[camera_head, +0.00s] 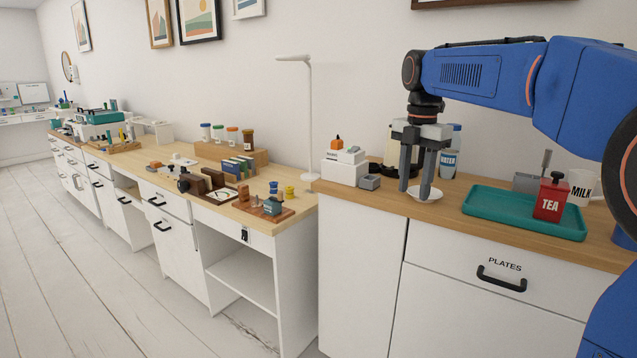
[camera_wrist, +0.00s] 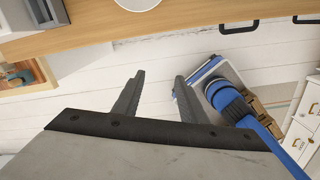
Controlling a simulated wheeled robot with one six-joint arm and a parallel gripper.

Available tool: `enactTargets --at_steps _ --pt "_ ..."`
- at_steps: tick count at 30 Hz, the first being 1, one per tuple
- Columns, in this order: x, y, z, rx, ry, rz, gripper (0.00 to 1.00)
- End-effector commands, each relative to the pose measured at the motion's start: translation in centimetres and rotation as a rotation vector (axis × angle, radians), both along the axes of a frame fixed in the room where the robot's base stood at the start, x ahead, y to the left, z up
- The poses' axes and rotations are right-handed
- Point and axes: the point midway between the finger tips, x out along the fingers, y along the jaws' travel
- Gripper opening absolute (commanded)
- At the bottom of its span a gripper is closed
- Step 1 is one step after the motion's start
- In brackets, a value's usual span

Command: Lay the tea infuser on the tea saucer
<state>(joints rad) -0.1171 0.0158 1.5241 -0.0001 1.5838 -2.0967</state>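The white tea saucer (camera_head: 425,193) lies on the wooden counter, partly hidden by my gripper's right finger; a white rim at the top edge of the wrist view (camera_wrist: 138,4) looks like it. My gripper (camera_head: 414,190) points down at the saucer in the head view, its fingers apart. In the wrist view my gripper (camera_wrist: 159,77) is open, with only floor visible between the fingers. I cannot make out the tea infuser for certain in either view.
Right of the saucer are a teal tray (camera_head: 485,207), a red TEA tin (camera_head: 550,202), a grey holder (camera_head: 527,182) and a MILK mug (camera_head: 581,188). A WATER bottle (camera_head: 448,164) stands behind my gripper. A small grey box (camera_head: 370,182) and white box (camera_head: 344,170) stand left.

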Motion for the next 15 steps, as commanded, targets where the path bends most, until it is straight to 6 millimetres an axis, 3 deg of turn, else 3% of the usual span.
enactTargets --at_steps 11,15 --pt "-4.4 -1.3 -1.0 0.016 -0.05 -0.276 0.38" --pt "-7.3 -2.1 -2.0 0.034 -0.08 -0.459 0.38"
